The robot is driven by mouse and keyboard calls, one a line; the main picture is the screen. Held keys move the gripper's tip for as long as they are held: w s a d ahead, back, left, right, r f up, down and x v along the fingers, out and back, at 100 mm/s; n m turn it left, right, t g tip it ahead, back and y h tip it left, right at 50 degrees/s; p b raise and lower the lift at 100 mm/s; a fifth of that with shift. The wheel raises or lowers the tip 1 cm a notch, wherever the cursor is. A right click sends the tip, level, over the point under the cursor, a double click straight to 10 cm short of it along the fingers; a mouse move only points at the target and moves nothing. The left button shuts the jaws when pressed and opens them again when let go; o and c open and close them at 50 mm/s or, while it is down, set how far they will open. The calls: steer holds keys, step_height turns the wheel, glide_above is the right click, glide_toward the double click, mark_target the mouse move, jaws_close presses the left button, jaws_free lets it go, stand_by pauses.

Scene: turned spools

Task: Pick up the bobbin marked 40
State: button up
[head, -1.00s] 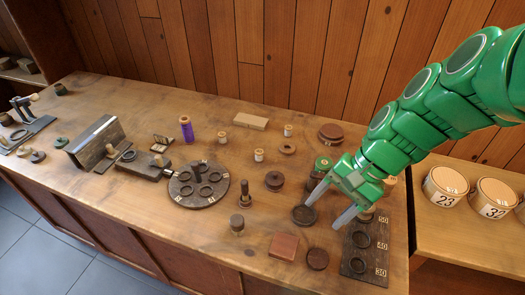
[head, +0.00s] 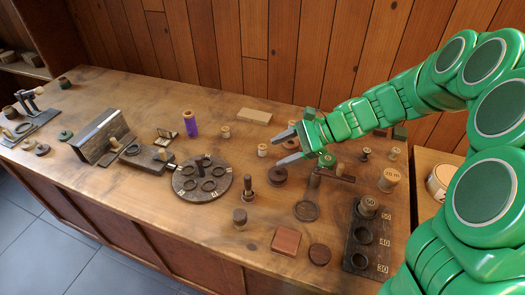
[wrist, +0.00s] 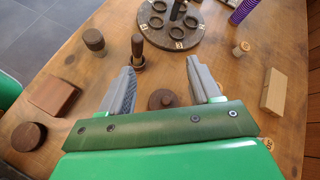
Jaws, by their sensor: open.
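My gripper (head: 277,149) is open and empty above the middle of the bench. In the wrist view its two fingers (wrist: 164,50) stand apart, with a dark round spool (wrist: 162,99) below and between them. That dark spool shows under the gripper in the head view (head: 278,176). I cannot tell which bobbin is marked 40.
The dark rack (head: 356,262) has empty rings at 40 and 30. A round dark disc with rings (head: 201,181), a peg in a ring (head: 248,186), a purple spool (head: 190,125), a red-brown block (head: 286,240) and a dark puck (head: 319,254) stand around.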

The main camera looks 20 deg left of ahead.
mark_target(265, 147)
steer(key=w+a+f+m+y, duration=0.1)
steer(key=w+f+m, duration=0.1)
steer(key=w+f, duration=0.1)
steer(key=w+a+f+m+t, duration=0.1)
steer(key=w+a+f+m, duration=0.1)
steer(key=w+f, duration=0.2)
steer(key=w+a+f+m+t+y, duration=0.1)
steer(key=w+a+f+m, duration=0.1)
steer(key=w+f, duration=0.1)
steer(key=shift+w+f+m+y, duration=0.3)
steer(key=shift+w+m, duration=0.1)
steer(key=shift+w, duration=0.35)
steer(key=shift+w+x, duration=0.15)
steer(key=shift+x, duration=1.8)
steer(key=shift+w+x, duration=0.2)
steer(key=shift+x, duration=1.75)
steer(key=c, duration=1)
